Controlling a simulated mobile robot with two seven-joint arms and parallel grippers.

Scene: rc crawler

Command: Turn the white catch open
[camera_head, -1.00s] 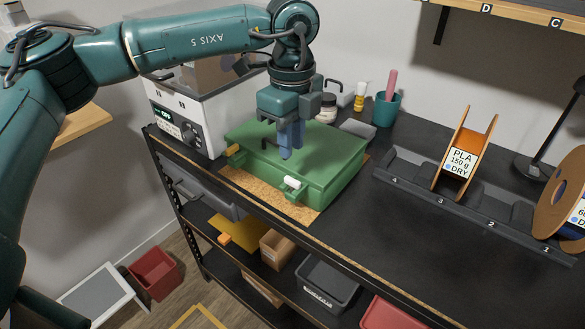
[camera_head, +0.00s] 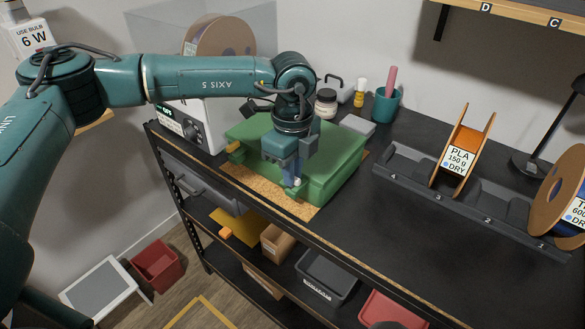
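A green case (camera_head: 335,165) lies closed on a cork mat on the black bench. The white catch (camera_head: 297,182) is at the right end of the case's front edge, and only a small pale part of it shows past my fingers. My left gripper (camera_head: 291,182) points down at the catch, with its blue fingertips right at it. I cannot tell whether the fingers touch or grip it. A yellow catch (camera_head: 236,147) sits at the left end of the same edge. My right gripper is not in view.
A white dryer box (camera_head: 200,125) with a spool stands left of the case. A teal cup (camera_head: 386,105) and a jar (camera_head: 326,103) stand behind it. A dark spool rack (camera_head: 420,185) is at right. The bench between is clear.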

